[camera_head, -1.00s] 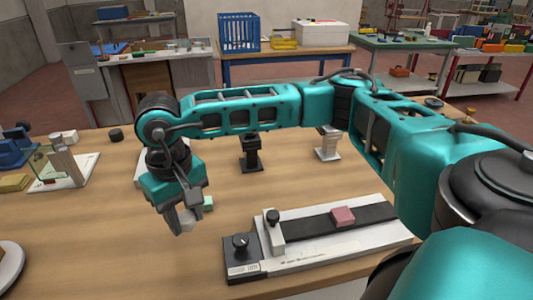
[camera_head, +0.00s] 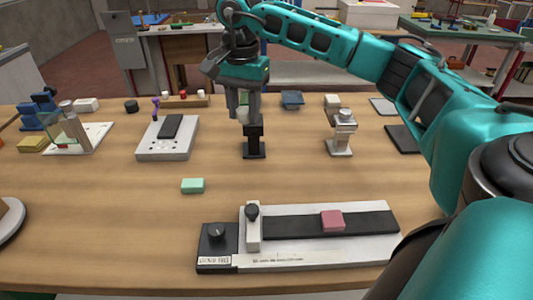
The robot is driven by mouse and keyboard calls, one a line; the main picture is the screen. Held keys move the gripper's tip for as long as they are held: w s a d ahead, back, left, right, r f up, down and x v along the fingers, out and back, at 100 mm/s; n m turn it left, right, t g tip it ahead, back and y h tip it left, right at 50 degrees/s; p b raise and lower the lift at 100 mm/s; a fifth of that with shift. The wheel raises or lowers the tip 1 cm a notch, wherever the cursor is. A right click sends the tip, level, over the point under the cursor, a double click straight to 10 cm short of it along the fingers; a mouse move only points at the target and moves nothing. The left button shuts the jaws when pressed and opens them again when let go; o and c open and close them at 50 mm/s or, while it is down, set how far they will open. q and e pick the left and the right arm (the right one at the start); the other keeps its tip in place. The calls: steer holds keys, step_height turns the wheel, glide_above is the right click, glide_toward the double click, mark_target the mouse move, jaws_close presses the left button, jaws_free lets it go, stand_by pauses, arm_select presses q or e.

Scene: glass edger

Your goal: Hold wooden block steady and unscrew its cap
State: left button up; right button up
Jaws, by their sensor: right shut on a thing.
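My right gripper (camera_head: 243,112) points down at the back middle of the table, with its fingers shut on a small whitish piece (camera_head: 243,115). The piece is at the top of a black stand (camera_head: 254,141); I cannot tell whether they touch. The fingers hide most of the piece. No wooden block with a cap can be made out clearly. A low wooden rack (camera_head: 196,102) with small coloured tops stands behind and left of the gripper. My left gripper is not in view.
A long fixture with a white base (camera_head: 300,262) and pink block (camera_head: 333,220) lies in front. A mint block (camera_head: 193,186) lies on the table (camera_head: 100,220). A grey plate (camera_head: 165,150) is left of the black stand, a metal stand (camera_head: 341,135) right. The front left is mostly clear.

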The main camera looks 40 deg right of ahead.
steer(key=s+d+r+m, duration=0.2)
steer(key=d+r+m, duration=0.4)
steer(key=d+m, duration=0.45)
steer(key=b, duration=0.3)
glide_above(288, 153)
step_height(288, 153, down, 7)
steer(key=shift+n, duration=0.35)
step_height(288, 153, down, 8)
steer(key=shift+f+b, duration=0.2)
steer(key=shift+b, duration=0.15)
steer(key=shift+f, duration=2.35)
steer(key=shift+f, duration=0.1)
steer(key=o, duration=1.2)
steer(key=shift+c, duration=0.2)
